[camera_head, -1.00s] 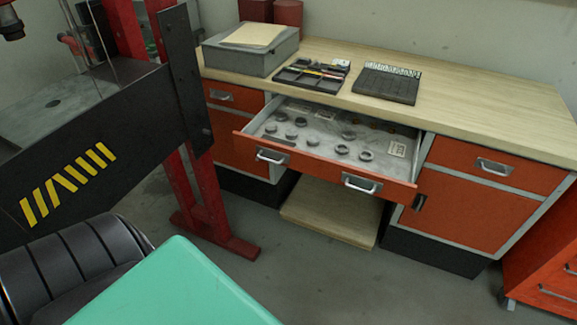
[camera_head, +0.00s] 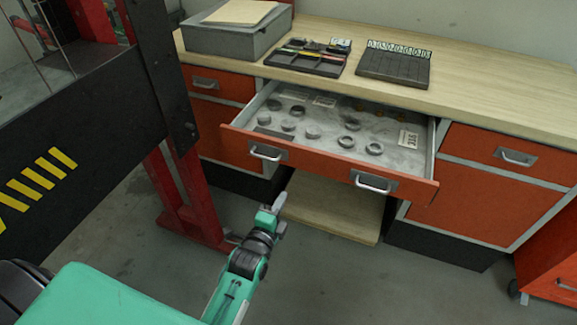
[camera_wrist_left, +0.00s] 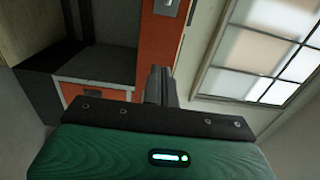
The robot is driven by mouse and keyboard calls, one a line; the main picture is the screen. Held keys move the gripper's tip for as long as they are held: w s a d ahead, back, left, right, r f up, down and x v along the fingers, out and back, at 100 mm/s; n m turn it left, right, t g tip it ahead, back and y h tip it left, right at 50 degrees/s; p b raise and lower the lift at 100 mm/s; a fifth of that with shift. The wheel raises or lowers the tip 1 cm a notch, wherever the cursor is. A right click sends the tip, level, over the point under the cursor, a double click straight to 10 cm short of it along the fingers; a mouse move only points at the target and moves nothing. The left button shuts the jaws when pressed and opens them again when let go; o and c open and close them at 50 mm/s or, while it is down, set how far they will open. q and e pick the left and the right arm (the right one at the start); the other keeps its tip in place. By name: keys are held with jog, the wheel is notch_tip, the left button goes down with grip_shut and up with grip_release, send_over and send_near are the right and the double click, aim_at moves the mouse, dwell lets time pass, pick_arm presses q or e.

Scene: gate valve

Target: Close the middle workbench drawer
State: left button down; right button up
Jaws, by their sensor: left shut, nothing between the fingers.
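The middle workbench drawer (camera_head: 322,166) stands pulled out from the bench, with an orange front and two metal handles. Several dark rings and round parts lie on its grey bottom. My left gripper (camera_head: 278,203) is below and in front of the drawer front in the head view, apart from it as far as I can tell. In the left wrist view its fingers (camera_wrist_left: 161,86) are together with nothing between them. An orange panel (camera_wrist_left: 160,45) shows beyond the fingers; I cannot tell which part it is. My right gripper is not in view.
The wooden bench top (camera_head: 480,95) carries a grey box (camera_head: 235,38), a tool tray (camera_head: 308,57) and a dark case (camera_head: 393,66). A black and red press frame (camera_head: 180,190) stands at the left. An orange cabinet (camera_head: 550,255) is at the right. The floor in front is clear.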

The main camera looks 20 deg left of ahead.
aim_at(303, 160)
pick_arm(q)
jog(key=w, duration=0.4)
jog(key=w+p, duration=0.1)
jog(key=w, duration=0.7)
jog(key=shift+w+d+p, duration=0.25)
jog(key=shift+d+p, duration=0.05)
jog(key=shift+w, duration=0.65)
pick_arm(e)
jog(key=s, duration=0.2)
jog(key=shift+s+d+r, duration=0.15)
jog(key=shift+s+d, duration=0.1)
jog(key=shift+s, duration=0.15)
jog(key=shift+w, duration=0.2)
